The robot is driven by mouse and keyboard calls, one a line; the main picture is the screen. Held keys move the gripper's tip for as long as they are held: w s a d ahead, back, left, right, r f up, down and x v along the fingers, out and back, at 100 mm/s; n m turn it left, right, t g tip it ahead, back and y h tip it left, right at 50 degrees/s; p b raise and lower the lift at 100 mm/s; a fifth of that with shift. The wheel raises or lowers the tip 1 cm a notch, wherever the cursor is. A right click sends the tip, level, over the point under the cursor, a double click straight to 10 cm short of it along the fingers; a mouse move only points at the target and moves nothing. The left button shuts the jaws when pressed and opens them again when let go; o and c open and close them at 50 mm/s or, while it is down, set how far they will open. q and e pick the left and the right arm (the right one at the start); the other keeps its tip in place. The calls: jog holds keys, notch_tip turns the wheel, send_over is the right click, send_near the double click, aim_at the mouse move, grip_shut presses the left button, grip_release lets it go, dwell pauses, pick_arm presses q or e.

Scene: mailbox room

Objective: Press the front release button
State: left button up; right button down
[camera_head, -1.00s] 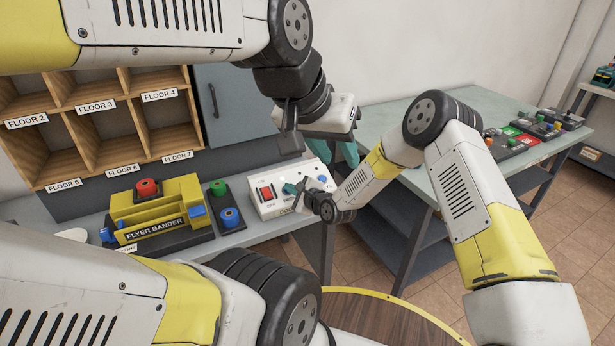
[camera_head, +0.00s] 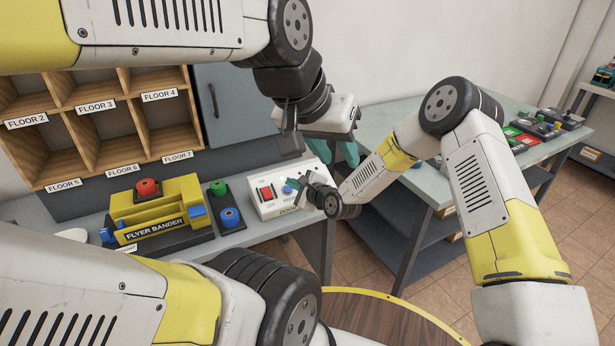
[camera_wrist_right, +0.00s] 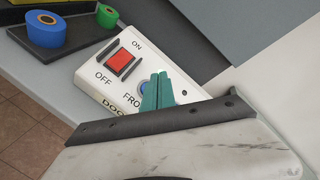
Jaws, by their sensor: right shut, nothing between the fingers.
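A white control box (camera_head: 261,207) stands on the grey bench. It has a red ON/OFF switch (camera_head: 266,193) and a blue button (camera_head: 287,190) labelled "FRO...", the rest of the label being covered. My right gripper (camera_head: 301,182) is over the right part of the box, beside the blue button, with its teal fingers shut and empty. In the right wrist view, the shut fingertips (camera_wrist_right: 158,82) overlap the blue button (camera_wrist_right: 179,88); I cannot tell whether they touch it. My left gripper (camera_head: 345,152) hangs beyond the box, its teal fingers partly hidden by its own body.
A yellow flyer bander (camera_head: 156,215) and a dark base with green and blue knobs (camera_head: 227,205) stand left of the box. Wooden floor pigeonholes (camera_head: 100,130) are behind. A green-grey table (camera_head: 400,100) with several devices is at the right.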

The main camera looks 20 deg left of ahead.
jog(key=shift+s+d+r, duration=0.25)
jog(key=shift+r, duration=0.45)
jog(key=shift+s+d+r, duration=0.2)
jog(key=shift+d+r, duration=0.05)
jog(key=shift+r, duration=0.45)
jog(key=d+r+n+h, duration=0.45)
jog(key=d+r, duration=0.65)
jog(key=d, duration=0.4)
jog(key=d+r+n+h, duration=0.3)
jog(key=d+r+n, duration=0.2)
jog(key=d+r, duration=0.7)
jog(key=s+d+r+n+h, duration=0.2)
jog(key=s+d+r+n, duration=0.15)
jog(key=s+d, duration=0.95)
jog(key=s+d+r+n+g, duration=0.1)
jog(key=s+d, duration=0.7)
jog(key=s, duration=0.3)
jog(key=shift+s+d+n, duration=0.25)
jog(key=shift+s+n, duration=0.1)
jog(key=shift+n, duration=0.05)
